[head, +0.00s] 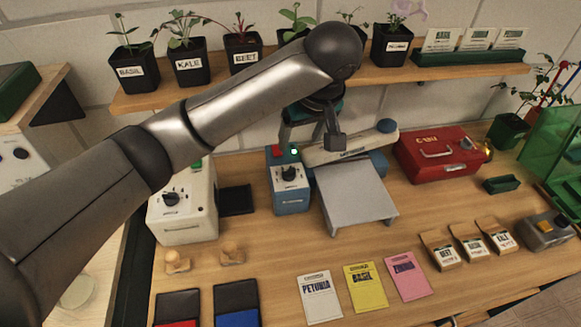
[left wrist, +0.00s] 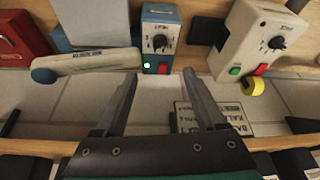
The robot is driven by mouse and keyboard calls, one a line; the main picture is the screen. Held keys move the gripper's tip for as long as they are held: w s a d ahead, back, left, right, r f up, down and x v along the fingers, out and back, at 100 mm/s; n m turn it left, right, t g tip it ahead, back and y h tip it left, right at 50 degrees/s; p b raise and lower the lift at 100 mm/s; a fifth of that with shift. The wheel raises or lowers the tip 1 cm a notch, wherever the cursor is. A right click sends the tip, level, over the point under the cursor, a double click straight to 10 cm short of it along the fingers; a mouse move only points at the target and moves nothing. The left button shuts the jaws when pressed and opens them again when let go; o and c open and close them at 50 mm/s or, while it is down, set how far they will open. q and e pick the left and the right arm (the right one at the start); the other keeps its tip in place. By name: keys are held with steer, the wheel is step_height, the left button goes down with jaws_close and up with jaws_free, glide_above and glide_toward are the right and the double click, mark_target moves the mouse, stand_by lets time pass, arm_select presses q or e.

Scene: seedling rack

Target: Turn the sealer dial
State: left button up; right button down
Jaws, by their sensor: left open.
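The sealer looks to be the blue box (head: 291,195) with a long white bar (head: 350,148) and a grey platform (head: 355,192) to its right. Its black dial (head: 289,173) is on the pale panel, with a red button and a lit green light above. The dial also shows in the left wrist view (left wrist: 160,42), beyond my fingertips. My left gripper (head: 310,142) is open and empty, above and behind the blue box, with its fingers pointing down. In the left wrist view the open fingers (left wrist: 161,78) are apart from the dial. My right gripper is out of view.
A white box (head: 185,215) with its own dial stands left of the blue box. A red case (head: 438,152) stands to the right. The shelf (head: 240,85) with potted seedlings runs behind, close to my arm. Seed packets (head: 365,287) lie in front.

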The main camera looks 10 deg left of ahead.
mark_target(289, 170)
arm_select(q)
steer(key=b+x, duration=0.1)
steer(key=x, duration=1.3)
steer(key=shift+w+a+f, duration=0.1)
steer(key=shift+f, duration=0.3)
jaws_close()
